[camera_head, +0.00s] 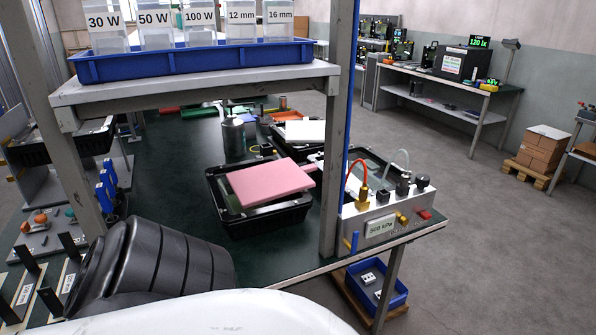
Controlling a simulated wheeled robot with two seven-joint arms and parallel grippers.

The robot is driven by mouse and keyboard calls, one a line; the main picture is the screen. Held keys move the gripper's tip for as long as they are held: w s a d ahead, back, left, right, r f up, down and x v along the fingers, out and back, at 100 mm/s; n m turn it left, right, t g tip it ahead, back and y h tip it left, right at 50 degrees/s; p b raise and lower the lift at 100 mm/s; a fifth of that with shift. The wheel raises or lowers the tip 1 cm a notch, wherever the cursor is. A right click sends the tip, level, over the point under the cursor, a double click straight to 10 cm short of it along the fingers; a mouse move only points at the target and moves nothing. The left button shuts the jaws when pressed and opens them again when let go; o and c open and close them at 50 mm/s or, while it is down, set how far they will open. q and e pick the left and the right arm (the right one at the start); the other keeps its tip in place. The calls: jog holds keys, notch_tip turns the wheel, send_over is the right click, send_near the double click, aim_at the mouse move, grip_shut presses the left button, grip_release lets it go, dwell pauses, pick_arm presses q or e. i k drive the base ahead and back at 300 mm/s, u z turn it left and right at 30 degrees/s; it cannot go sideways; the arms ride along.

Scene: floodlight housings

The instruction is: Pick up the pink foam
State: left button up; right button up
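The pink foam (268,183) is a flat pink slab in the camera_head view, near the middle of the green-topped workbench. It lies slightly tilted across the top of a black open container (265,222), and its right end reaches over the container's edge. Part of the container's inside is hidden under the slab. Neither of my grippers shows in this view, and nothing is seen touching the foam.
A shelf with a blue bin (195,62) of labelled boxes hangs above the bench, on grey posts (340,130). A pressure unit marked 500 kPa (385,225) stands right of the foam. A metal cylinder (233,138) stands behind it. Bench front-centre is clear.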

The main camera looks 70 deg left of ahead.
aim_at(263, 184)
jog(key=i, duration=1.05)
jog(key=u, duration=2)
